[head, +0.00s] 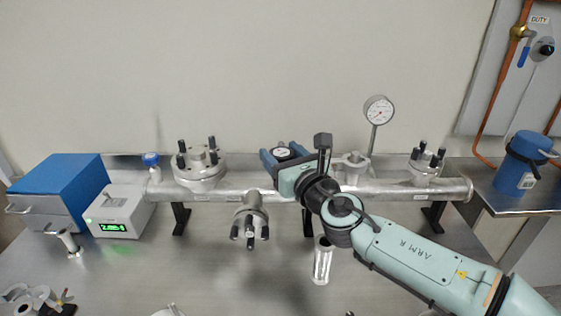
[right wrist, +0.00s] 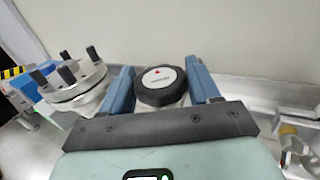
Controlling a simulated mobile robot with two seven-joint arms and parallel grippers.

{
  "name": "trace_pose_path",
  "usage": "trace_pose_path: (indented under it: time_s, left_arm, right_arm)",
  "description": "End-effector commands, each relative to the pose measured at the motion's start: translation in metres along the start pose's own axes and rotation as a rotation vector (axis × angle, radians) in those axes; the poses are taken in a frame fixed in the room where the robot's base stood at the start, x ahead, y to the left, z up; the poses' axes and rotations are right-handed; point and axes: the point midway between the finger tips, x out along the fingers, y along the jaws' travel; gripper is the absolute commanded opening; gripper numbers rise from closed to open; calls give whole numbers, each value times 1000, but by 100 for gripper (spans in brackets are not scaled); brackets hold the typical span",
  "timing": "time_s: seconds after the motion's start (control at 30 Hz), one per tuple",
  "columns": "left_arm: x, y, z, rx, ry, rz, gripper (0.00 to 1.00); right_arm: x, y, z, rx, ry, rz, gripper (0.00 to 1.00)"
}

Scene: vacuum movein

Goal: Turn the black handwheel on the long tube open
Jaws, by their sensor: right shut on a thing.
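The long tube (head: 335,190) is a silver pipe lying across the bench on black stands. The black handwheel (right wrist: 160,84) has a white top disc with a red mark; it also shows in the head view (head: 283,153) above the middle of the tube. My right gripper (right wrist: 164,80) has its two blue fingers on either side of the handwheel, shut on it; in the head view its fingers (head: 283,155) reach over the tube from the right. My left gripper is not in view.
Flanges with black studs (head: 200,165) (head: 427,160) stand on the tube, and another port (head: 250,220) points forward. A round gauge (head: 379,110) rises at right. A blue box (head: 62,185), a green-display unit (head: 120,212) and a blue flask (head: 522,165) stand at the sides.

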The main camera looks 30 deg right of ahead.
Motion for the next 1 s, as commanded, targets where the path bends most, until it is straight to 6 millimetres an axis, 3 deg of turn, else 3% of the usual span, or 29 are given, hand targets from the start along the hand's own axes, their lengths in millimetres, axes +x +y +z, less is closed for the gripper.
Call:
trace_pose_path:
  time_s: [0.4,1.0]
  left_arm:
    - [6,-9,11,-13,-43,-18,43]
    - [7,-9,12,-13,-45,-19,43]
  right_arm:
    - [0,0,0,3,0,215,31]
    - [0,0,0,1,2,278,31]
